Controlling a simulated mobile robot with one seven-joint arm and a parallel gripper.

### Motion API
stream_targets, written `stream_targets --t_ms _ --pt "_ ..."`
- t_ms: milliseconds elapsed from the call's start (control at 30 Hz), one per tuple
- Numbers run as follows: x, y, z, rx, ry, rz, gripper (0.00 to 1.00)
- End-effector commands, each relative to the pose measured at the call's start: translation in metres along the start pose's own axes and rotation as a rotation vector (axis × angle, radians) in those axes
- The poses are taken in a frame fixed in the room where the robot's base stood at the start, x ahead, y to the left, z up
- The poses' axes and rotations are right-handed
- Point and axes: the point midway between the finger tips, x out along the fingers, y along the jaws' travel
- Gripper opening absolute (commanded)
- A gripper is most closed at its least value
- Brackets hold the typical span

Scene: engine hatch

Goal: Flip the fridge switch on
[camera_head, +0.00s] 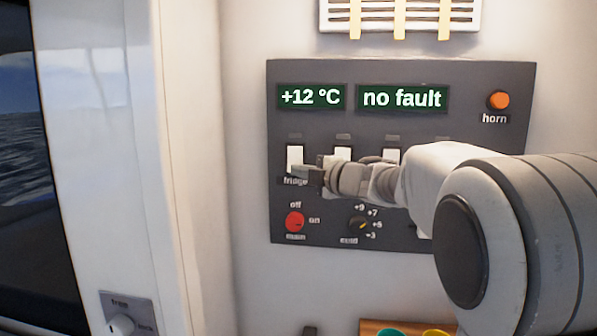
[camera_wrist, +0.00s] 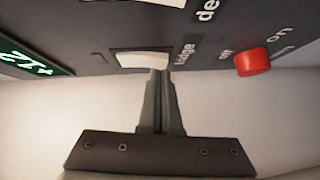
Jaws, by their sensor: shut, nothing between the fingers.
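The fridge switch (camera_head: 295,157) is a white rocker at the left of a row on the dark panel (camera_head: 400,75), above the label "fridge". The small lamp above it looks dark. In the wrist view the switch (camera_wrist: 143,60) lies right at my fingertips. My gripper (camera_head: 300,173) is shut and empty, with its tips at the lower end of the switch. In the wrist view the closed fingers (camera_wrist: 158,75) overlap the edge of the rocker. They look to be touching it or very close; I cannot tell which.
Two more white rockers (camera_head: 342,154) show to the right, partly behind my arm. A red knob (camera_head: 294,222) and a dark knob (camera_head: 358,224) sit below. The displays read "+12 °C" (camera_head: 311,97) and "no fault" (camera_head: 402,98). An orange horn button (camera_head: 499,100) is at upper right.

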Motion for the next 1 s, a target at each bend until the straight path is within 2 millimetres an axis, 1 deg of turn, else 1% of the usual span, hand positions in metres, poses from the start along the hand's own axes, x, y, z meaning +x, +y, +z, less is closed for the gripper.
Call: stream_targets --t_ms 367,633,700,1000 --pt "0.0006 -0.0009 0.0012 -0.001 -0.001 0.001 0.00" --pt "0.0063 -0.0098 0.0072 -0.050 -0.001 0.050 0.00" --pt "0.0056 -0.0019 0.0063 -0.052 0.000 0.052 0.00" --pt "0.0062 -0.0025 0.0049 -0.051 0.000 0.051 0.00"
